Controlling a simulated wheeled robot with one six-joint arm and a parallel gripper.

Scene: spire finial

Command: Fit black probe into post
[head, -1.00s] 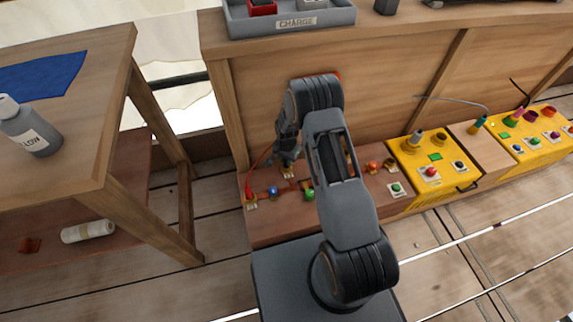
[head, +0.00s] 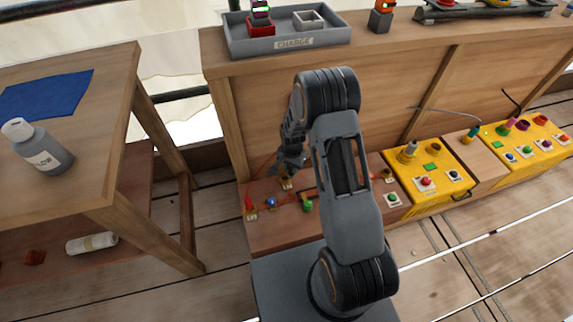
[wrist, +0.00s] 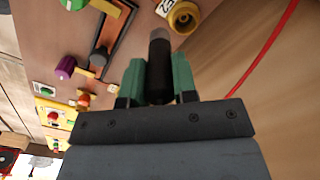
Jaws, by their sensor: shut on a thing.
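My gripper (wrist: 159,80) is shut on the black probe (wrist: 159,60), held between its teal fingers with the tip pointing away from the wrist. In the wrist view a brass post (wrist: 183,17) with a round opening and a white tag stands just beyond and to the right of the probe tip. The probe looks apart from it. In the head view my gripper (head: 291,160) is over the left part of the low bench, close above a brass post (head: 286,183). The probe cannot be made out there.
A red plug (head: 249,204) stands at the bench's left end; its red cable also runs at right in the wrist view (wrist: 262,52). A blue knob (head: 270,202) and green knob (head: 307,206) are nearby. Yellow panels (head: 428,178) lie right, a wooden back panel (head: 265,98) behind.

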